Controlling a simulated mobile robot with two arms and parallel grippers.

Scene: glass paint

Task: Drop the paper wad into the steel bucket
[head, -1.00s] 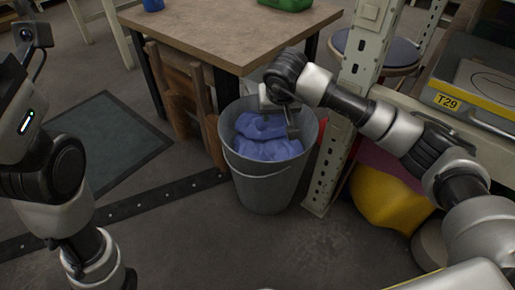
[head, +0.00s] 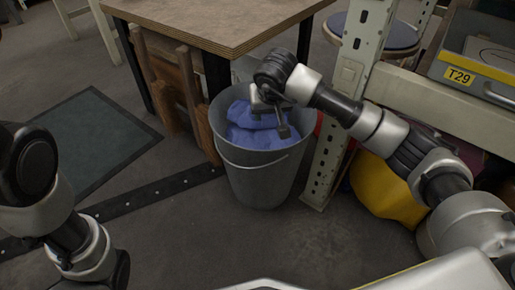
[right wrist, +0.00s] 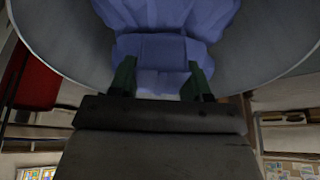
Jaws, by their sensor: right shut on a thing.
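The steel bucket (head: 256,180) stands upright on the floor beside the table, its handle hanging at the front. A blue crumpled paper wad (head: 252,121) shows inside its rim, with more crumpled blue material (head: 258,140) below; where one ends and the other begins is hard to tell. My right gripper (head: 280,125) reaches down into the bucket's mouth, shut on the wad. In the right wrist view the wad (right wrist: 160,80) is between the two dark fingers, with the bucket's inner wall (right wrist: 258,62) around it. My left gripper is out of view; only its arm shows.
A wooden table (head: 215,22) is behind the bucket, with a wooden chair (head: 172,90) beside it. A perforated metal post (head: 335,130) stands close on the bucket's right, with a yellow bag (head: 385,195) beyond. A dark mat (head: 95,140) lies at left.

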